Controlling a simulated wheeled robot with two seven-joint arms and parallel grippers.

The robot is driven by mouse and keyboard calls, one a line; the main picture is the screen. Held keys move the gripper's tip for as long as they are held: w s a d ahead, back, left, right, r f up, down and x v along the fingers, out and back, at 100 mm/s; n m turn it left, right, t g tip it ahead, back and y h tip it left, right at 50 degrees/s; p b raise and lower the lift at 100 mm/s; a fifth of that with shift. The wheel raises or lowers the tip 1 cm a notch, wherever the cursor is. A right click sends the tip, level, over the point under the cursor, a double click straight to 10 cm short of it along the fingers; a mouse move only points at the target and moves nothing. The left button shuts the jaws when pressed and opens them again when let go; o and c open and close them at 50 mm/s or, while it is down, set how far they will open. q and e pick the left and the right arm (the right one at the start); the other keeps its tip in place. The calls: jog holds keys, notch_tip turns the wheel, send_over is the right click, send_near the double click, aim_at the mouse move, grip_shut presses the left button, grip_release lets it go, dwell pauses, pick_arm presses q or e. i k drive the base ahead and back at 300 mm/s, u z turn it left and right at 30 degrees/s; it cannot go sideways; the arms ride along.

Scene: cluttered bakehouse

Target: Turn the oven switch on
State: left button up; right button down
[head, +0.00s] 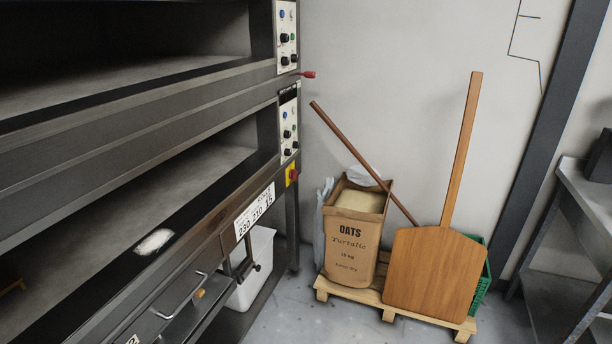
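A deck oven (120,120) fills the left side of the head view, with two open, empty-looking chambers. On its right front post are an upper control panel (287,38) and a lower control panel (289,125), each with blue and black knobs. Below the lower panel is a red rotary switch on a yellow plate (291,174); its exact setting is too small to tell. A red-tipped handle (307,74) sticks out to the right between the panels. Neither of my grippers is in view.
An oats sack (350,245) and a wooden peel (436,275) stand on a pallet (350,295) right of the oven. A white bin (252,270) stands under the oven. A metal shelf (590,200) is at far right. Some floor (300,325) in front is clear.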

aim_at(293, 175)
jog(key=z, duration=0.55)
jog(key=i, duration=2.05)
jog(key=u, duration=1.95)
